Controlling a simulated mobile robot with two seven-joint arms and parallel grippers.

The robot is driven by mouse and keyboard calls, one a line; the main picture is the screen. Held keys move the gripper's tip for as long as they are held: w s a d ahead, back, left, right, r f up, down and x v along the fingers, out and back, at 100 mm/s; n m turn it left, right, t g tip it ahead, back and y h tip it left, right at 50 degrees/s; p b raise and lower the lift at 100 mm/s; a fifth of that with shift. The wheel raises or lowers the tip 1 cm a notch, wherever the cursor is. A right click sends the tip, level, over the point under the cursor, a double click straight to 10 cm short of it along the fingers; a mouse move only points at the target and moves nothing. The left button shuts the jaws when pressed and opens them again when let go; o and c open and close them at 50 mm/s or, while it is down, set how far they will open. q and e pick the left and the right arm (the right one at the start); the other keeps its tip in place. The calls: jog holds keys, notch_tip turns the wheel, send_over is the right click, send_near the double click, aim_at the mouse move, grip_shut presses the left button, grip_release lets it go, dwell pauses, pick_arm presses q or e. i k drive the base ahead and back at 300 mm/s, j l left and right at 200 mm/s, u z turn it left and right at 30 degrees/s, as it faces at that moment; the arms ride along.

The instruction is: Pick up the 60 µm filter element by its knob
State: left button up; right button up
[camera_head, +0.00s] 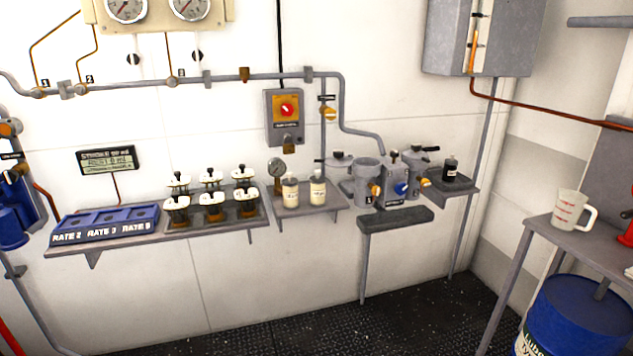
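Several small pieces with white tops, dark knobs and amber-brown lower parts stand in two rows on a grey wall shelf. One in the front row (211,206) is in the middle, and one at the back right (243,175) stands behind. They look like filter elements, but no micron marking is readable, so I cannot tell which is the 60 µm one. To the right, a grey twin-canister filter unit has an open-topped left canister (367,182) and a blue-handled valve (401,188). Neither of my grippers is in view.
A blue rack (105,223) labelled with rates sits left on the shelf. Two pale bottles (318,191) and a gauge (277,170) stand between shelf and filter unit. The black floor in front is clear.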

aim_at(318, 181)
jog(key=i+j+z, duration=0.1)
jog(key=i+j, duration=0.8)
jog(key=i+j+z, duration=0.15)
jog(key=i+j, duration=0.75)
jog(key=j, duration=0.1)
